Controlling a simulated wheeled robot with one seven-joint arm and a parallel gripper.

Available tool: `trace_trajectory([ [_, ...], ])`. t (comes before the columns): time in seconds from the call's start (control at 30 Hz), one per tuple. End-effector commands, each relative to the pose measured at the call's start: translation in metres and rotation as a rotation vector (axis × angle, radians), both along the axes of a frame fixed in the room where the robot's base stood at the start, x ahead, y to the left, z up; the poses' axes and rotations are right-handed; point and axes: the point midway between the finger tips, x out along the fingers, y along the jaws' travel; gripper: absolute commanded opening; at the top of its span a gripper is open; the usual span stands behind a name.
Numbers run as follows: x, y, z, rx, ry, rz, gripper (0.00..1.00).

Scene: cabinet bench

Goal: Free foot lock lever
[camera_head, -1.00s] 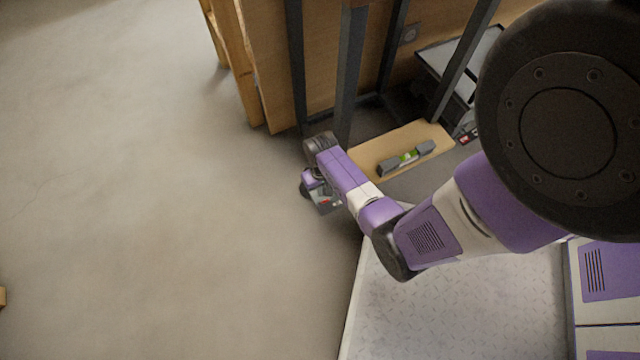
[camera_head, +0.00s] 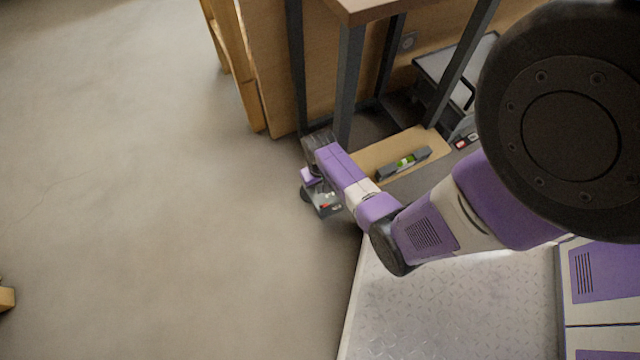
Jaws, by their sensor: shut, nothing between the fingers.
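My arm reaches down and left to the floor beside the near leg (camera_head: 347,85) of the bench. My gripper (camera_head: 325,208) is at the arm's far end, low near the floor, small and partly hidden by my wrist; it is shut with nothing held. A small grey part with a red spot shows at the gripper; I cannot tell whether it belongs to the gripper or to the bench foot. My arm hides the foot of the near leg. I cannot make out the foot lock lever for certain.
A wooden board (camera_head: 365,160) with a green-vialed spirit level (camera_head: 403,163) lies under the bench. A dark grey case (camera_head: 455,75) and a small red-marked object (camera_head: 462,143) stand right of it. Wooden panels (camera_head: 262,70) stand behind. Open floor (camera_head: 150,200) lies left.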

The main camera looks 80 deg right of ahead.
Motion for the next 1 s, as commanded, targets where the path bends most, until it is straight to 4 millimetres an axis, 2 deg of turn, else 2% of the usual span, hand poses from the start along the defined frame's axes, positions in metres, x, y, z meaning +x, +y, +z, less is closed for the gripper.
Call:
trace_trajectory([
  [0.03, 0.0, 0.0, 0.008, 0.0, 0.0, 0.0, 0.0],
  [0.63, 0.0, 0.0, 0.048, 0.001, 0.001, 0.0, 0.0],
  [1.0, 0.0, 0.0, 0.05, 0.0, 0.0, 0.0, 0.0],
])
